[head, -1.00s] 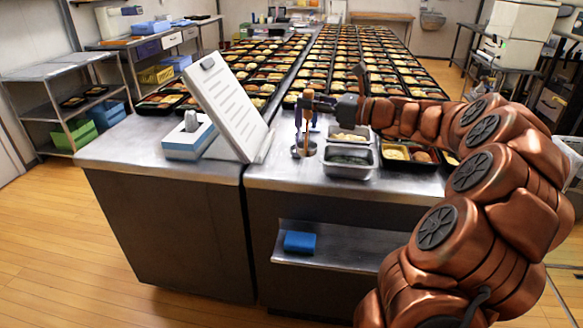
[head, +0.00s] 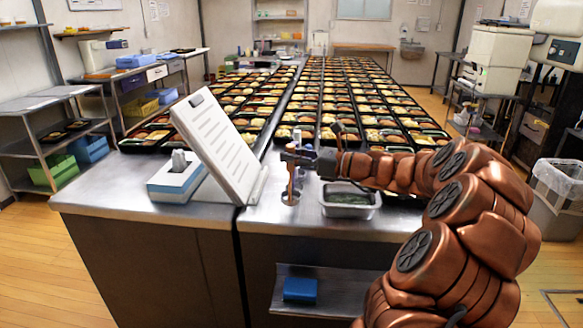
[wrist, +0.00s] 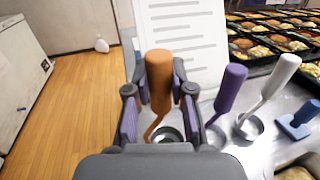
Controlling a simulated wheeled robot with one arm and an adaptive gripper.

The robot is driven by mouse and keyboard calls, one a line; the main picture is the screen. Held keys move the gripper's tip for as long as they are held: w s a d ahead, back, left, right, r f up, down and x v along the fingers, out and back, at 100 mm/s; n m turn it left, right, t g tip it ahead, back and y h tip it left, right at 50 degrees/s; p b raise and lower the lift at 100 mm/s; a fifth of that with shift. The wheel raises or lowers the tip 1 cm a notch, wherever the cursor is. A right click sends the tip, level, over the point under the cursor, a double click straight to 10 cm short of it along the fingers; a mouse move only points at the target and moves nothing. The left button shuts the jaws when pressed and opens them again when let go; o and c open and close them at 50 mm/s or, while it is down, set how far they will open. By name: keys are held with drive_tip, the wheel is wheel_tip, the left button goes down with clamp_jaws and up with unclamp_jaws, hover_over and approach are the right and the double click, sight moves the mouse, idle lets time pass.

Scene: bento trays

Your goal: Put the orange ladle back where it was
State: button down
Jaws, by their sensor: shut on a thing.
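My gripper (wrist: 158,92) is shut on the orange ladle (wrist: 159,72), with one finger on each side of its thick handle. In the wrist view the ladle's thin shaft runs down to the left rim of a round metal holder (wrist: 172,132). I cannot tell whether its lower end is inside, as my gripper hides part of it. In the head view my gripper (head: 298,155) is above the counter, and the orange ladle (head: 291,183) hangs roughly upright over the holder. A purple ladle (wrist: 231,88) and a white ladle (wrist: 272,82) stand in neighbouring holders to the right.
A white slanted board (head: 215,145) and a tissue box (head: 178,180) stand left of the holder. A metal container of green food (head: 349,198) is close on the right. Rows of bento trays fill the counter behind.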

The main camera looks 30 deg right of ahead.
sight(292, 168)
drive_tip(key=shift+f, duration=1.6)
drive_tip(key=c, duration=1)
unclamp_jaws()
